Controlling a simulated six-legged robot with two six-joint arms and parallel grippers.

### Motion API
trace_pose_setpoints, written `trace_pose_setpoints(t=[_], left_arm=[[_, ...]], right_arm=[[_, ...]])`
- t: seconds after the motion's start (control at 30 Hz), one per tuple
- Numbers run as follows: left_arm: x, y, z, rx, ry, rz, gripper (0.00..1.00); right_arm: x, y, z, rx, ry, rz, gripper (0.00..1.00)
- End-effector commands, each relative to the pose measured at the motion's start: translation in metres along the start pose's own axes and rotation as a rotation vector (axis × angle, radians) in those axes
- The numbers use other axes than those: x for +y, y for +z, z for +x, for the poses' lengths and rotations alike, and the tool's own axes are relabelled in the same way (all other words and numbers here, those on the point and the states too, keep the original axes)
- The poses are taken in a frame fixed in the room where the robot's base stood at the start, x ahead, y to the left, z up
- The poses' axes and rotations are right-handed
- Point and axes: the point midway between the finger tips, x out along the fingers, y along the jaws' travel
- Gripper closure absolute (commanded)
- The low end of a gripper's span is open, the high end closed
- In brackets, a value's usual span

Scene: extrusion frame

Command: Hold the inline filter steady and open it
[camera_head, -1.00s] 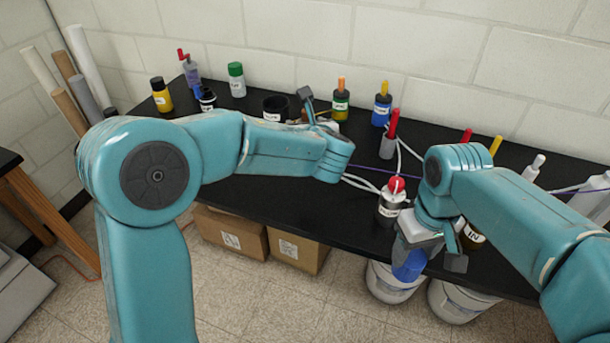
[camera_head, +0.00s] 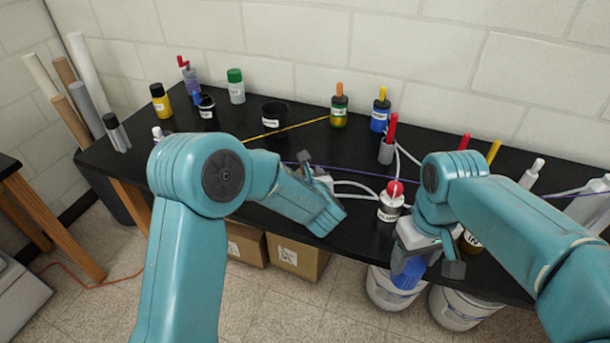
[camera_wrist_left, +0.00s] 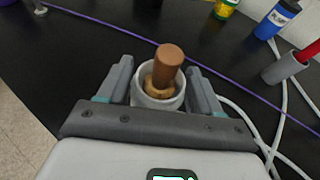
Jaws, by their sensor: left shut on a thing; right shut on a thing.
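My left gripper (camera_head: 314,168) is over the black bench. The left wrist view shows its fingers (camera_wrist_left: 159,80) shut on a pale grey cup (camera_wrist_left: 150,101) with a brown, rounded-top piece standing in it. My right gripper (camera_head: 428,262) is in front of the bench edge, shut on a blue ribbed part (camera_head: 408,273); my own arm hides much of the grip. I cannot tell which of these held pieces belongs to the inline filter. A white labelled bottle with a red ball top (camera_head: 391,203) stands between my grippers.
The black bench (camera_head: 345,150) carries a grey holder with a red stick (camera_head: 388,148), a blue bottle (camera_head: 380,113), a green bottle (camera_head: 339,110) and a black pot (camera_head: 274,114). White tubes (camera_head: 360,190) lie mid-bench. Buckets (camera_head: 390,290) and boxes (camera_head: 297,258) stand below.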

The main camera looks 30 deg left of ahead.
Motion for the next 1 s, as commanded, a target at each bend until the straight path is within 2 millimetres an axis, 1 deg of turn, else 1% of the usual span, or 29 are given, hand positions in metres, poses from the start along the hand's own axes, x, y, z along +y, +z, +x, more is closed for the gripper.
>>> trace_pose_setpoints(t=[0.13,0.17,0.2,0.23,0.5,0.6,0.63,0.77,0.9,1.0], left_arm=[[0.0,-0.003,0.002,-0.001,0.0,-0.001,1.0],[0.0,-0.003,0.001,0.0,0.0,0.0,0.32],[0.0,-0.002,0.001,0.0,0.0,0.0,0.19],[0.0,-0.002,0.001,0.0,0.0,0.0,0.1],[0.0,-0.002,0.001,0.0,0.0,0.0,0.1],[0.0,0.003,-0.001,0.0,0.0,0.0,0.1],[-0.001,0.001,-0.004,0.0,-0.001,0.0,0.1],[-0.001,0.0,-0.029,-0.001,-0.004,0.0,0.1],[-0.001,0.0,-0.064,-0.002,-0.005,0.0,0.1],[-0.001,0.0,-0.086,-0.002,-0.005,0.0,0.1]], right_arm=[[0.0,0.0,0.005,0.0,0.0,0.0,0.8],[0.0,0.0,0.005,0.0,0.0,0.0,0.8],[0.0,0.0,0.004,0.001,0.0,0.0,0.8],[0.0,0.0,0.004,0.0,0.0,0.0,0.8],[0.0,0.0,0.003,0.001,0.0,0.0,0.8],[0.0,0.0,-0.004,0.001,0.0,0.0,0.8],[0.0,0.0,-0.001,0.0,0.0,0.0,0.8],[0.0,0.0,0.005,0.0,0.0,0.0,0.8],[0.0,0.0,0.009,0.0,0.0,0.0,0.8],[0.0,0.0,0.01,0.0,0.0,0.0,0.8]])
